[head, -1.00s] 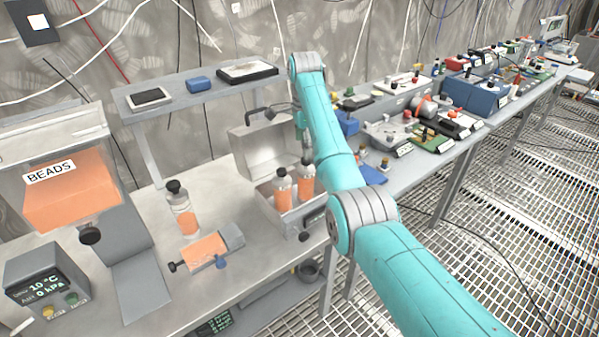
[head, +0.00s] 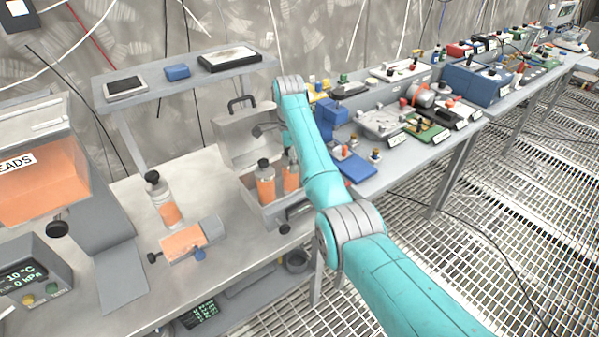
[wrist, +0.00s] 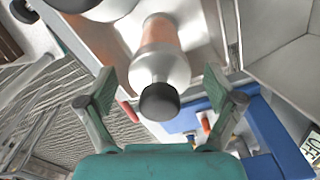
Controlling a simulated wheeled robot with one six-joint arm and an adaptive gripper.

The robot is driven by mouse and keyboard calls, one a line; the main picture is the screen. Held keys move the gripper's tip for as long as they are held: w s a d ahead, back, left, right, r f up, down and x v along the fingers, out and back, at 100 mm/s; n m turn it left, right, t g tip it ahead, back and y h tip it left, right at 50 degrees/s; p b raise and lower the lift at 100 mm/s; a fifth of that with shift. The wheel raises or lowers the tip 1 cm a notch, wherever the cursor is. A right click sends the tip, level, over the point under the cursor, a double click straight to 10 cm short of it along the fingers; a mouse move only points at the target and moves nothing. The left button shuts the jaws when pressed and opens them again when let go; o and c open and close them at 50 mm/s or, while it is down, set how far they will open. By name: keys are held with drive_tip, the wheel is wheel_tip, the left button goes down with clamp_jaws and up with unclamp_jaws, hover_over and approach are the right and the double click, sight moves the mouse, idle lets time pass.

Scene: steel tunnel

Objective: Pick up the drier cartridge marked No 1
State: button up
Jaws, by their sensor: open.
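Clear cartridges with orange filling and dark caps stand in an open metal case (head: 243,135): one at left (head: 265,183) and one at right (head: 290,176), partly hidden by my arm. Another cartridge (head: 165,203) stands on the bench left of the case. No number is readable on any of them. In the wrist view one cartridge (wrist: 160,60), black cap towards the camera, lies between the spread fingers of my gripper (wrist: 160,88), with gaps on both sides. A second cartridge (wrist: 105,8) is cut off at the top edge. My gripper is hidden in the head view.
An orange-filled fixture (head: 185,243) lies on the bench before the case. A bead hopper (head: 40,180) and a gauge box (head: 30,275) stand at left. A shelf (head: 180,88) runs behind. A blue tray (head: 357,168) and crowded benches lie to the right.

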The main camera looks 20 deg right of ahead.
drive_tip(key=shift+a+f, duration=0.15)
drive_tip(key=shift+f, duration=0.5)
drive_tip(key=shift+c, duration=0.2)
clamp_jaws()
